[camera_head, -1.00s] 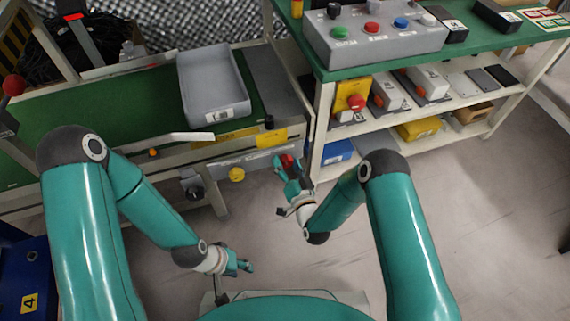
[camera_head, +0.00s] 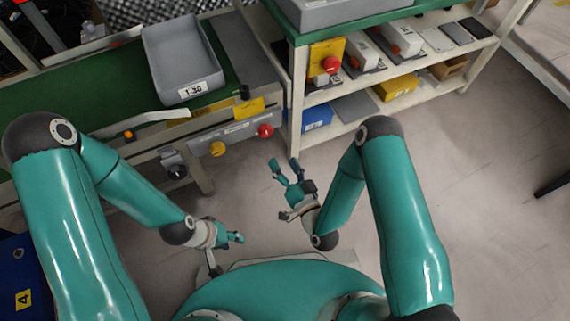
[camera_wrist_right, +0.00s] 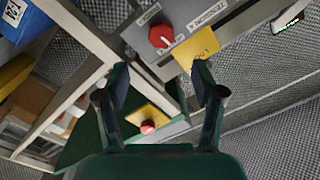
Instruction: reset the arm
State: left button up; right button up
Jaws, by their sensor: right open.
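My right gripper (camera_head: 285,172) is open and empty over the floor, in front of the gap between the conveyor and the shelf bench. In the right wrist view its two fingers (camera_wrist_right: 160,85) stand apart with nothing between them. A red knob (camera_wrist_right: 162,36) on the conveyor's front panel shows beyond the fingertips. My left gripper (camera_head: 238,238) hangs low over the floor near my base. It is small and seen from the side, so its jaw opening is unclear.
A grey tray (camera_head: 183,85) sits on the green conveyor (camera_head: 100,85). The conveyor's front has a red knob (camera_head: 265,131) and a yellow knob (camera_head: 217,149). The shelf bench (camera_head: 295,110) stands to the right, holding boxes and a yellow-backed red button (camera_head: 330,64).

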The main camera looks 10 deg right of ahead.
jog(key=shift+s, duration=0.1)
dwell(0.4)
jog(key=w+d+r+t+h, duration=0.1)
jog(key=w+d+r, duration=0.3)
jog(key=d+r, duration=0.1)
jog(key=s+d+f+g+h, duration=0.1)
jog(key=d+f+g+h, duration=0.15)
jog(key=f+g, duration=0.2)
jog(key=s+f+n+g+y, duration=0.1)
jog(key=s+f+g, duration=0.3)
jog(key=s+g, duration=0.45)
jog(key=s+f+g, duration=0.4)
jog(key=s+g, duration=0.1)
jog(key=s, duration=0.7)
notch_tip(320, 180, up, 37)
jog(key=p, duration=3.7)
jog(key=shift+t, duration=0.3)
jog(key=shift+w, duration=0.1)
